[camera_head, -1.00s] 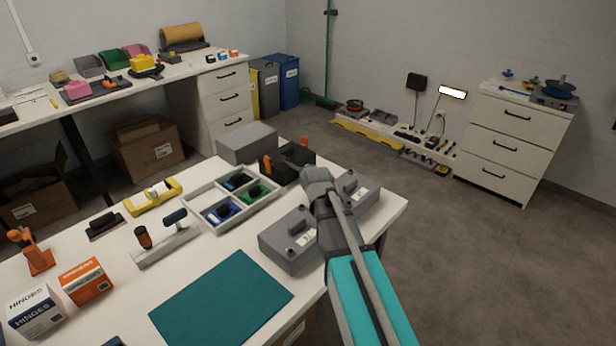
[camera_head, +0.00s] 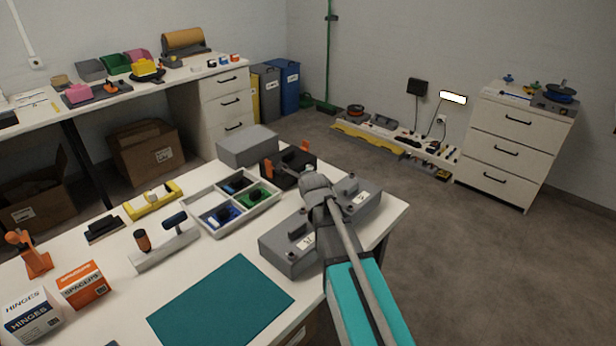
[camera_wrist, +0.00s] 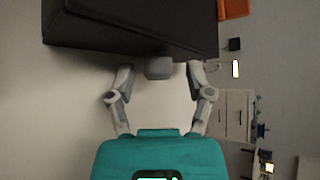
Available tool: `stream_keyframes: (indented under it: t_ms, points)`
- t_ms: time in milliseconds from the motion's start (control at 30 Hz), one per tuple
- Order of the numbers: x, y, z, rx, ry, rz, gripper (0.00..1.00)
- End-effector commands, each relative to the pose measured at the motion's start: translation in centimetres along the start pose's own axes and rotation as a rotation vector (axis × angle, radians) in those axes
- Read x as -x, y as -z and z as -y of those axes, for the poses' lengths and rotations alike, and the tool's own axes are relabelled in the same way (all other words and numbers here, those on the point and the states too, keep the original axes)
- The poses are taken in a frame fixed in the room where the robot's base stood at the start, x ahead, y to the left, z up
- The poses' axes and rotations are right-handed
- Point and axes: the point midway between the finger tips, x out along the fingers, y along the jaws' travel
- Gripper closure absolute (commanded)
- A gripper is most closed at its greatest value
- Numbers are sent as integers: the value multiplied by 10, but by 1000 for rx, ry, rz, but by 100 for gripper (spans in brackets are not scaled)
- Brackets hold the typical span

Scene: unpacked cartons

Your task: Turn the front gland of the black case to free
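The black case (camera_head: 292,170) with orange parts stands at the far right of the near table, partly hidden behind my arm. In the wrist view the black case (camera_wrist: 130,28) fills the top, close in front of my gripper. A grey, block-like gland (camera_wrist: 158,68) sticks out from its face toward me. My gripper (camera_wrist: 160,77) is open, with one finger on each side of the gland and visible gaps between. The gland is hidden in the head view.
A divided tray (camera_head: 215,232) and a larger grey box (camera_head: 247,146) are left of the case. A teal mat (camera_head: 222,300) lies in front.

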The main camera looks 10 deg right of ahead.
Motion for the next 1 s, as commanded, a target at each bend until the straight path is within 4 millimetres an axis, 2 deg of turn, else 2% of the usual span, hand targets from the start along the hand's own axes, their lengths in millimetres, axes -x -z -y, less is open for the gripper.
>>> stream_keyframes:
  t_ms: [267, 733, 1000]
  points:
    - [2, 1, 0, 0, -2, -2, 31]
    - [21, -19, 35, 0, -2, -3, 31]
    - [23, -21, 39, 0, -3, -3, 31]
